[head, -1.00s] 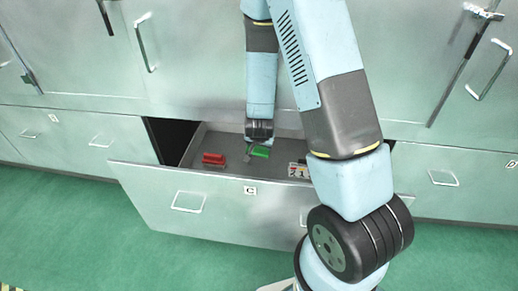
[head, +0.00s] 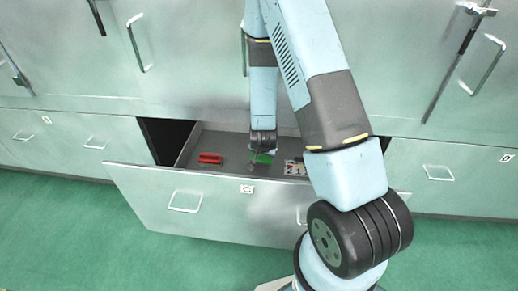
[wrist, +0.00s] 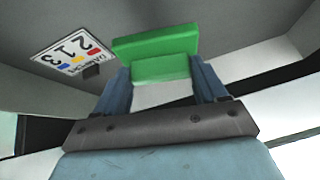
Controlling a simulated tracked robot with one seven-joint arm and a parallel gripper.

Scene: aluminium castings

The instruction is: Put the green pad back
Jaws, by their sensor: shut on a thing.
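The green pad (head: 263,158) is at the open drawer marked C (head: 225,205), below my gripper (head: 262,150). In the wrist view the pad (wrist: 157,45) spans the space between the two blue fingers of my gripper (wrist: 160,70), which is shut on it. The pad shows a long bar with a narrower block below it. In the head view my gripper partly covers the pad. I cannot tell whether the pad touches the drawer floor.
A red object (head: 210,158) lies in the drawer to the left. A white numbered card (head: 294,168) lies to the right of the pad, and the card (wrist: 72,51) shows upper left in the wrist view. Closed cabinet doors (head: 190,60) stand behind. The drawer's front wall stands nearest me.

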